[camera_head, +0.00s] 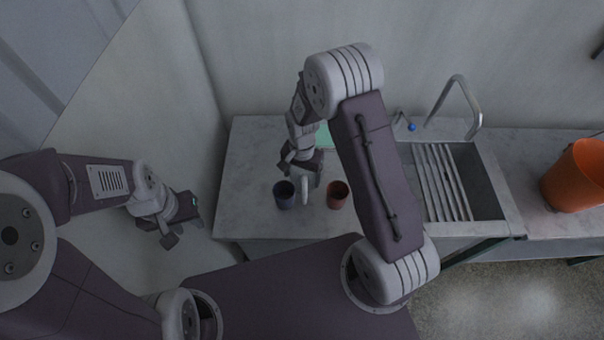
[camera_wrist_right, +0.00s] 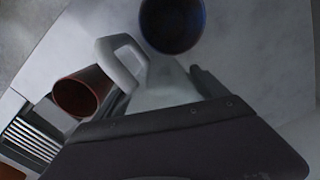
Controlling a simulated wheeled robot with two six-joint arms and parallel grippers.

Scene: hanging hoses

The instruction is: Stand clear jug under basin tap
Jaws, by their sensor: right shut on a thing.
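The clear jug (camera_wrist_right: 165,85) with a pale handle (camera_wrist_right: 125,62) is between the fingers of my right gripper (camera_wrist_right: 160,88) in the right wrist view. In the head view my right gripper (camera_head: 303,172) reaches down over the counter, and the jug's handle (camera_head: 305,190) shows between the two cups. The jug's clear body is hard to make out there. The basin (camera_head: 487,190) is to the right, with a curved metal tap (camera_head: 463,85) behind it. My left gripper (camera_head: 183,222) hangs at the left, away from the counter, open and empty.
A blue cup (camera_head: 284,196) and a red-brown cup (camera_head: 337,196) stand close on either side of the jug. Slats (camera_head: 442,182) cover the basin's left part. An orange bucket (camera_head: 573,182) stands at the far right. A green item (camera_head: 324,136) is partly hidden behind my right arm.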

